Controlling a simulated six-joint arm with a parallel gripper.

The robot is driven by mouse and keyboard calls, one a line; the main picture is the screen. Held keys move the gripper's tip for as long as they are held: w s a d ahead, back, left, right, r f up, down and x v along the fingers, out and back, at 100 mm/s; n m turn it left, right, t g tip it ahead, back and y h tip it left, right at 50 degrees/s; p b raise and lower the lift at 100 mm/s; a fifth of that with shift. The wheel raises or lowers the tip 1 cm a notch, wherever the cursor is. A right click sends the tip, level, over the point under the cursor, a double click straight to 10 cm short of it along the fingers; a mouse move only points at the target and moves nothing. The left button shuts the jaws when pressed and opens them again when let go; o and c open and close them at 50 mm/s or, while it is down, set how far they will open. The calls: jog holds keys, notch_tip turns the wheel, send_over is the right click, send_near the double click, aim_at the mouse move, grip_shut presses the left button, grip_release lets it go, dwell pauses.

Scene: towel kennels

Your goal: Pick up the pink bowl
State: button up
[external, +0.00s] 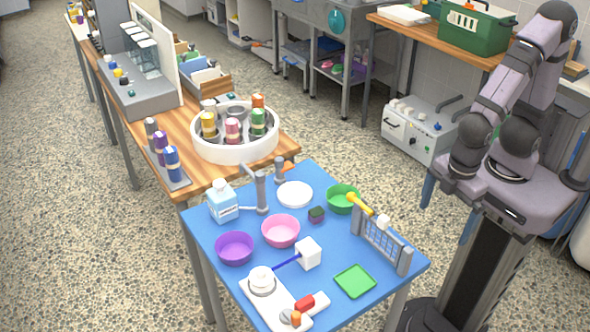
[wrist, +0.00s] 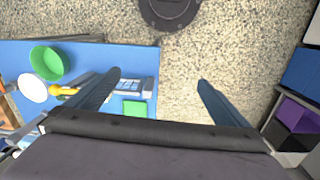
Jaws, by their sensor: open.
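The pink bowl (external: 281,231) sits upright on the blue table top (external: 210,227), between a purple bowl (external: 235,248) and a green bowl (external: 343,198). It looks empty. I cannot see it in the wrist view. My gripper (external: 448,208) hangs to the right of the table in the external view, well away from the pink bowl. Its two blue fingers are wide apart with nothing between them. In the wrist view the open fingers (wrist: 157,90) are over the floor and the table's edge.
A white cube (external: 308,253) with a blue handle lies beside the pink bowl. A grey mesh rack (external: 381,245) stands at the table's right edge, with a yellow-handled tool (external: 359,204) near it. A bottle (external: 222,202), white plate (external: 295,194) and green tray (external: 355,281) are also there.

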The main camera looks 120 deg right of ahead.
jog(key=w+d+f+m+g+h+b, duration=0.1)
jog(key=w+d+f+m+h+b, duration=0.3)
jog(key=w+d, duration=0.35)
jog(key=w+d+f+m+h+b, duration=0.1)
jog(key=w+d+f+m+b, duration=0.2)
jog(key=w+d+m+b, duration=0.45)
jog(key=m+g+h+b, duration=0.1)
jog(key=m+h+b, duration=0.5)
jog(key=m, duration=0.1)
send_near(283, 230)
jog(key=shift+w+a+r, duration=0.15)
jog(key=shift+a+r, duration=0.3)
jog(key=shift+r, duration=0.15)
jog(key=shift+w+a+r, duration=0.2)
jog(key=shift+a+r, duration=0.3)
jog(key=shift+r, duration=0.05)
jog(key=shift+w+d+m+h+b, duration=0.3)
jog(key=shift+m+h, duration=0.1)
jog(key=shift+m, duration=0.05)
jog(key=shift+p+x, duration=1.2)
jog(key=shift+x, duration=2.55)
jog(key=shift+w, duration=0.15)
jog(key=c, duration=1)
